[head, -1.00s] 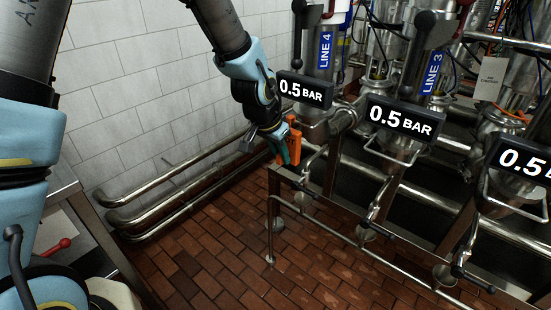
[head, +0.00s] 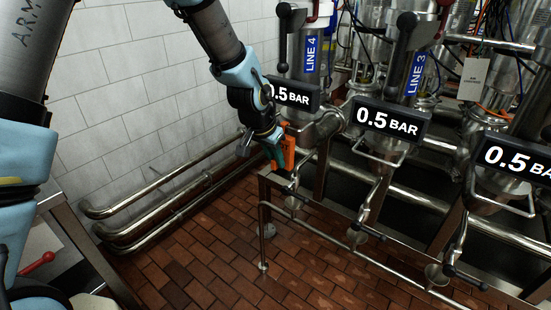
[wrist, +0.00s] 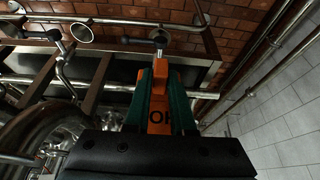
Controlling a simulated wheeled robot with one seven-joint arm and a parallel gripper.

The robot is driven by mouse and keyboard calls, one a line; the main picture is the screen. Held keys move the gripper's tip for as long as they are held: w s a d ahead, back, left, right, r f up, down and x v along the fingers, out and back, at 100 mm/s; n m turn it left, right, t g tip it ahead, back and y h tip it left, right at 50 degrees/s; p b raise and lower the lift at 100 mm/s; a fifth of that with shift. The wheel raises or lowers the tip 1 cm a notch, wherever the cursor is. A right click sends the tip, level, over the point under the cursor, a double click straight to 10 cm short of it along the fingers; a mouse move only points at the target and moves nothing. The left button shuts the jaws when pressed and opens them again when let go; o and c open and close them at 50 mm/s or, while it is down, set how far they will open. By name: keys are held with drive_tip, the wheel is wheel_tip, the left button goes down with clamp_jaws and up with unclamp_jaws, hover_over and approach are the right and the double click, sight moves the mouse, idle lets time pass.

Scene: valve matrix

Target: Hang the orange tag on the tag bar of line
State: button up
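The orange tag (head: 288,146) is held in my gripper (head: 280,156), just in front of the lower part of the LINE 4 column. In the wrist view the orange tag (wrist: 160,100) shows dark letters, partly hidden, between the two green fingers of my gripper (wrist: 160,92). The fingers are shut on it. Below and right of the gripper in the head view, metal rails and handles (head: 295,202) run along the front of the lines. I cannot tell which part is the tag bar, or whether the tag touches any rail.
Black 0.5 BAR displays hang on LINE 4 (head: 292,95), LINE 3 (head: 387,122) and another line at right (head: 513,160). Steel pipes (head: 165,205) run along the tiled wall at left. The brick floor (head: 190,260) in front is clear. A white tag (head: 475,78) hangs at upper right.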

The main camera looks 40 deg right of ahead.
drive_tip(key=o, duration=0.4)
drive_tip(key=shift+o, duration=0.2)
drive_tip(key=b+v, duration=0.1)
drive_tip(key=v, duration=1)
drive_tip(key=w+a+n+t+y, duration=0.1)
drive_tip(key=w+a+n, duration=0.3)
drive_tip(key=a, duration=0.5)
drive_tip(key=w+a+n+y, duration=0.1)
drive_tip(key=w+a, duration=0.4)
drive_tip(key=a, duration=0.4)
drive_tip(key=s+a+f+n+y, duration=0.1)
drive_tip(key=a+n, duration=0.3)
drive_tip(key=a, duration=0.8)
drive_tip(key=s+a+f+n+y, duration=0.1)
drive_tip(key=a+n, duration=0.3)
drive_tip(key=a, duration=0.8)
drive_tip(key=shift+s+n+g+p, duration=0.3)
drive_tip(key=shift+s+n, duration=0.1)
drive_tip(key=shift+s, duration=0.15)
